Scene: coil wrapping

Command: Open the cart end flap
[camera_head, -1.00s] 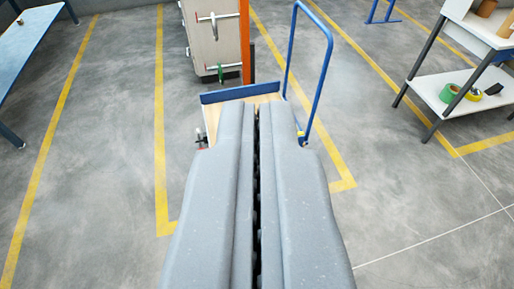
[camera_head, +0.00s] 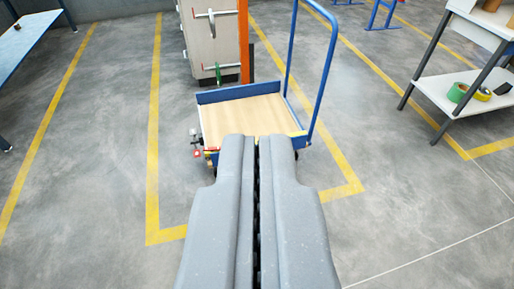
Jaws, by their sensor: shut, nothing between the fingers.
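A small cart (camera_head: 222,118) with a light wooden deck and blue rims stands ahead of my gripper, with a tall blue push handle (camera_head: 327,75) on its right side. A blue upright board (camera_head: 238,92) runs along its far end. A small red and metal fitting (camera_head: 196,147) sits at its near left corner. My gripper (camera_head: 249,138) is shut and empty; in the picture it overlaps the cart's near edge. It hides part of that near end, and I cannot tell whether it touches it.
A beige cabinet (camera_head: 214,40) and an orange post (camera_head: 244,45) stand behind the cart. A shelf table (camera_head: 447,90) with tape rolls is at right, a blue table (camera_head: 25,40) at far left. Yellow lines (camera_head: 153,150) mark the open grey floor.

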